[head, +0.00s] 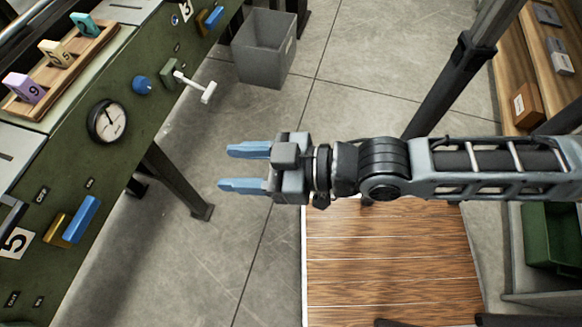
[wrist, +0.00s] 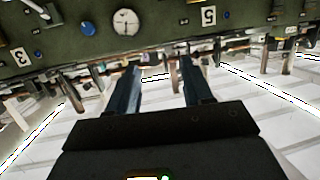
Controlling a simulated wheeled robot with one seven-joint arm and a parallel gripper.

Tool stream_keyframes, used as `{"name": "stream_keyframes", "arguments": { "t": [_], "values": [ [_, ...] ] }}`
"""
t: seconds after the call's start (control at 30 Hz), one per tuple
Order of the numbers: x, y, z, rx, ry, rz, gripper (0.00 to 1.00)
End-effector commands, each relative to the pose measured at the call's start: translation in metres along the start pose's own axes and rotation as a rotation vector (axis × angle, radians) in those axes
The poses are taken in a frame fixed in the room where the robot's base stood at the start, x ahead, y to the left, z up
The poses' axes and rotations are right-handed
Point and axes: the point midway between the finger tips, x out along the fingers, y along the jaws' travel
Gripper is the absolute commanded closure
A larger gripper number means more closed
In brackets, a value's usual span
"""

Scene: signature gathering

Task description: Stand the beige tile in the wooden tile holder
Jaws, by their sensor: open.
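The wooden tile holder (head: 22,107) lies on top of the green bench at the upper left of the head view. In it stand a purple tile marked 9 (head: 24,88), a beige tile (head: 56,54) with a digit I cannot read surely, and a teal tile (head: 84,25). My gripper (head: 240,168) has blue fingers, spread apart and empty. It hangs over the floor, right of the bench front and well apart from the holder. In the wrist view my two dark fingers (wrist: 155,85) are parted with nothing between them.
The green bench front carries a round gauge (head: 107,122), a blue knob (head: 141,85), a white lever (head: 195,86) and blue handles (head: 81,220). A grey bin (head: 264,47) stands on the floor. Wooden shelves (head: 537,60) and a green crate (head: 552,240) are at right.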

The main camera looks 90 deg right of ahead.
Motion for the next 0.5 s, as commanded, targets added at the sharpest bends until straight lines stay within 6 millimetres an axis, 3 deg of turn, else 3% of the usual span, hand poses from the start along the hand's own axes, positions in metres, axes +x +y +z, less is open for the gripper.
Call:
{"name": "stream_keyframes", "arguments": {
  "t": [0.03,0.2,0.33,0.5],
  "values": [
    [-0.02,-0.005,0.0,-0.006,-0.018,-0.024,0.5],
    [-0.064,-0.016,-0.01,-0.018,-0.039,-0.083,0.5],
    [-0.08,-0.019,-0.016,-0.022,-0.046,-0.109,0.5],
    [-0.085,-0.021,-0.018,-0.023,-0.048,-0.118,0.5]
  ]
}}
